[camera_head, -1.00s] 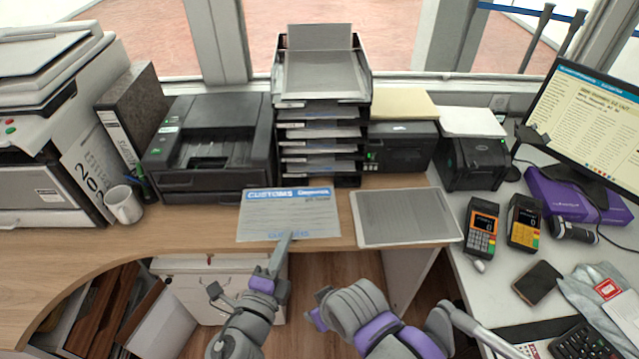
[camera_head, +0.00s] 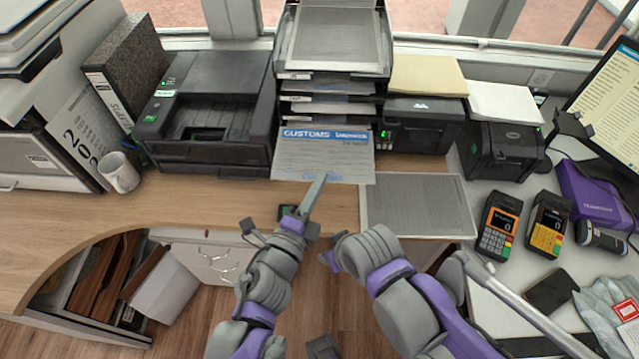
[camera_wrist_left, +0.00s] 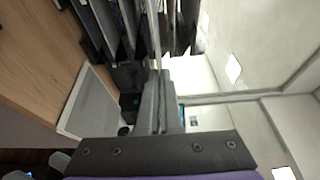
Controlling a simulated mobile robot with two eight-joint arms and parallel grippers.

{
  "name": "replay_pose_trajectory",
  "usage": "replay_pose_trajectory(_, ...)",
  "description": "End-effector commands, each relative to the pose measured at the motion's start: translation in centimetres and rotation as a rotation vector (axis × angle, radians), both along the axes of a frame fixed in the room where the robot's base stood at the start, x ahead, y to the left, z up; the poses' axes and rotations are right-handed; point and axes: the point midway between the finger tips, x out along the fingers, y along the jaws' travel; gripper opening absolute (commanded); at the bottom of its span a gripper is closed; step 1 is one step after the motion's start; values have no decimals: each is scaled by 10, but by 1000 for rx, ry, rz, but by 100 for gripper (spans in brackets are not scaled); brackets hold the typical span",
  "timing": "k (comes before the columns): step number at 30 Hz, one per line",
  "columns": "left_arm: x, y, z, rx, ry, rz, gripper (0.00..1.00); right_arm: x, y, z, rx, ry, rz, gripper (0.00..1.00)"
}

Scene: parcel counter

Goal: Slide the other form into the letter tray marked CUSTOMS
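My left gripper (camera_head: 314,195) is shut on the near edge of a white form (camera_head: 322,158) with a blue CUSTOMS header. The form is held roughly flat above the counter, with its far edge at the front of the black letter tray stack (camera_head: 384,65) and overlapping the lower trays in the head view. The tray labels are too small or covered to read. In the left wrist view the fingers (camera_wrist_left: 160,95) are together and the form shows only as a thin edge. The end of my right arm is at lower middle; its fingers cannot be made out.
A black printer (camera_head: 205,100) stands left of the stack, with a white mug (camera_head: 119,172) beside it. Label printers (camera_head: 415,125) stand on the right. A flat grey-topped panel (camera_head: 418,207) lies at the front edge. Card terminals (camera_head: 499,226) sit further right.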

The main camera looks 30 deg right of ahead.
Motion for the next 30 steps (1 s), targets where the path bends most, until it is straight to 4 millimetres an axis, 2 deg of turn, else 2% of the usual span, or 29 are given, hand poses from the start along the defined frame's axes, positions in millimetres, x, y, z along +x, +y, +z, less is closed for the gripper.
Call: replay_pose_trajectory(30, 87, -53, -2, -1, 1, 0, 0, -1, 0, -8, 0, 2, 0, 50)
